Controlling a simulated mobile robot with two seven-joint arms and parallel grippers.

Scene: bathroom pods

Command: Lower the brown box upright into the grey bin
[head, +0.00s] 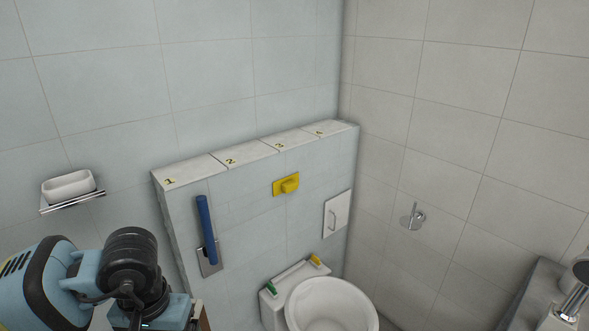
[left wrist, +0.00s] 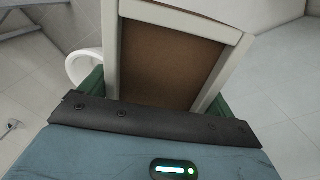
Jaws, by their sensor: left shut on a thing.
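The brown box (left wrist: 170,68) fills the middle of the left wrist view; its brown face has a pale frame along the edges. My left gripper (left wrist: 160,100) is shut on it, with green finger parts showing at both sides. In the head view my left arm comes in at the lower left, and only a small sliver of brown shows beside it at the bottom edge. I cannot see the grey bin in either view. My right gripper is not in view.
A white toilet (head: 331,306) stands against a ledge (head: 240,154) numbered 1 to 4. A blue handle (head: 206,229), a yellow wall fitting (head: 287,184) and a white panel (head: 337,214) are on its front. A soap dish (head: 70,187) hangs at left; a grey counter edge (head: 535,290) is at right.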

